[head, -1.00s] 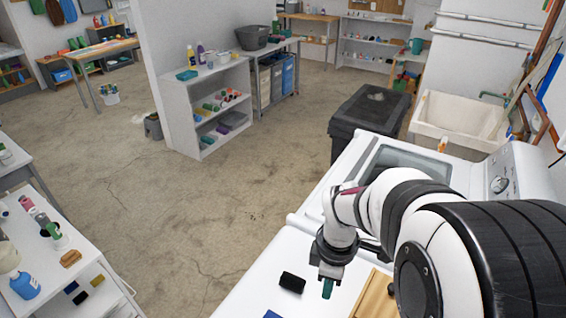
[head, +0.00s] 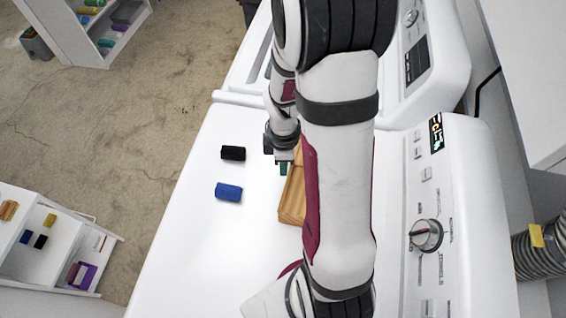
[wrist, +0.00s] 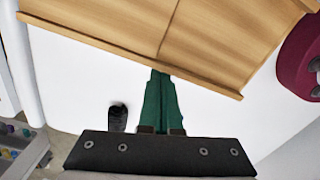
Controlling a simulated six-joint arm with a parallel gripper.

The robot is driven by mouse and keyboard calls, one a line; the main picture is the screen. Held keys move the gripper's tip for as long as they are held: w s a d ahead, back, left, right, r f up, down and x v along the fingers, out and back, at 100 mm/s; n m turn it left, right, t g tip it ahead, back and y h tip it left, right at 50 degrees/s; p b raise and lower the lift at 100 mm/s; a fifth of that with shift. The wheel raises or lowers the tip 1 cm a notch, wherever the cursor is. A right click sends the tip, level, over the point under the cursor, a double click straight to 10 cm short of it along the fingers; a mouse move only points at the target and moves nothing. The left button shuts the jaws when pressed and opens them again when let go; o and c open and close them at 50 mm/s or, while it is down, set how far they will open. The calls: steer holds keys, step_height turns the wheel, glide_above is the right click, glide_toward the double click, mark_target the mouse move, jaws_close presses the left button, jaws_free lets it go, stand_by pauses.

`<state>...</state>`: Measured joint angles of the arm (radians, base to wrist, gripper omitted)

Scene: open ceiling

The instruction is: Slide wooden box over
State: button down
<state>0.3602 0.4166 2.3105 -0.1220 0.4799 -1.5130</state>
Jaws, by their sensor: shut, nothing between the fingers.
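The wooden box (head: 292,203) lies on the white machine top, partly hidden behind my arm in the head view. In the wrist view the wooden box (wrist: 200,45) fills the upper part, with a raised lip along its near edge. My gripper (head: 283,168) is low over the machine top at the box's left side in the head view. In the wrist view its green fingers (wrist: 160,80) are together with nothing between them. Their tips are at the box's near edge; I cannot tell whether they touch it.
A black item (head: 233,153) and a blue item (head: 229,192) lie on the white top (head: 190,250) left of the box. A control panel with a knob (head: 426,235) rises along the right. A low shelf (head: 60,240) stands at the lower left, beyond the machine's edge.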

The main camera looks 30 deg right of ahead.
steer(key=s+d, duration=0.2)
steer(key=d, duration=0.1)
steer(key=s+d, duration=0.2)
steer(key=d, duration=0.1)
steer(key=s+d, duration=0.2)
steer(key=d, duration=0.2)
steer(key=shift+w+a, duration=0.25)
steer(key=shift+a, duration=0.1)
steer(key=a, duration=0.1)
steer(key=w+a, duration=0.1)
steer(key=shift+w+a, duration=0.3)
steer(key=shift+a, duration=0.1)
step_height(320, 180, up, 10)
steer(key=s+a+r+m, duration=0.2)
steer(key=s+a+m, duration=0.1)
steer(key=a+m, duration=0.2)
steer(key=s+a+r+m+y, duration=0.1)
steer(key=s+a+r+m, duration=0.1)
steer(key=s+a+m, duration=0.2)
steer(key=s+a+r+m, duration=0.2)
steer(key=s+a+m, duration=0.1)
steer(key=a+m, duration=0.5)
steer(key=a, duration=0.3)
steer(key=shift+s+r+y, duration=0.15)
steer(key=shift+r+y, duration=0.1)
steer(key=shift+y, duration=0.15)
